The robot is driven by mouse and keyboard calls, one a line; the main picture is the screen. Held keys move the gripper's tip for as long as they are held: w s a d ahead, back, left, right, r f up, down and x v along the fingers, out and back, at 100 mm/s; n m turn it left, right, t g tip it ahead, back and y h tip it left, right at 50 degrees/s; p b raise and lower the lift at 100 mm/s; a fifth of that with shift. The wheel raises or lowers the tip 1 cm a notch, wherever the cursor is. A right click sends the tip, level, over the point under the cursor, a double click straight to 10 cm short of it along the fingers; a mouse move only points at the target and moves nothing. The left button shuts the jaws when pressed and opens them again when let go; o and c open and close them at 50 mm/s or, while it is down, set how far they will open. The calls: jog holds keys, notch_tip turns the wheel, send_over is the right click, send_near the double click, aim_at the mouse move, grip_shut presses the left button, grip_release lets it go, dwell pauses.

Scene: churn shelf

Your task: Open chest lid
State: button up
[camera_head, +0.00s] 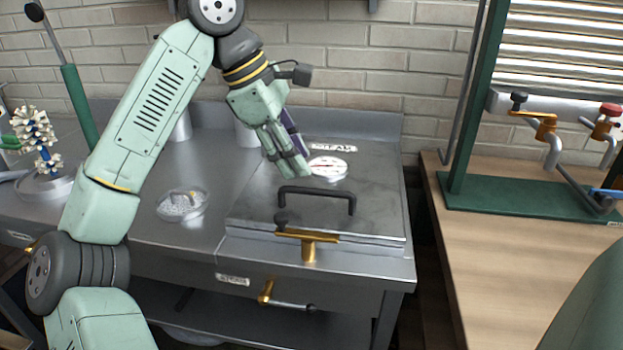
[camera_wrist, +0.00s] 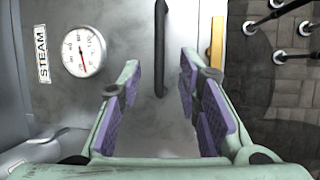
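The chest lid (camera_head: 270,210) is a flat grey metal plate set into the steel counter, and it lies closed. A black bar handle (camera_head: 316,190) stands near its front edge. In the wrist view the handle (camera_wrist: 160,50) runs up and down, ahead of the fingers. My gripper (camera_head: 300,172) is above the lid, behind the handle and apart from it. In the wrist view my gripper (camera_wrist: 160,85) has its purple-padded fingers spread, with nothing between them. A round white gauge (camera_head: 327,167) sits on the lid beside the fingers.
A brass latch with a dark knob (camera_head: 308,240) stands at the lid's front edge. A glass dish (camera_head: 183,204) sits left of the lid. A brass valve (camera_head: 266,292) is below. A wooden bench (camera_head: 500,250) with a green frame stands to the right.

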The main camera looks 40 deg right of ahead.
aim_at(316, 190)
jog(key=x, duration=0.6)
jog(key=shift+s+d+f, duration=0.1)
jog(key=shift+d+f, duration=0.1)
jog(key=shift+f, duration=0.1)
grip_shut()
dwell(0.5)
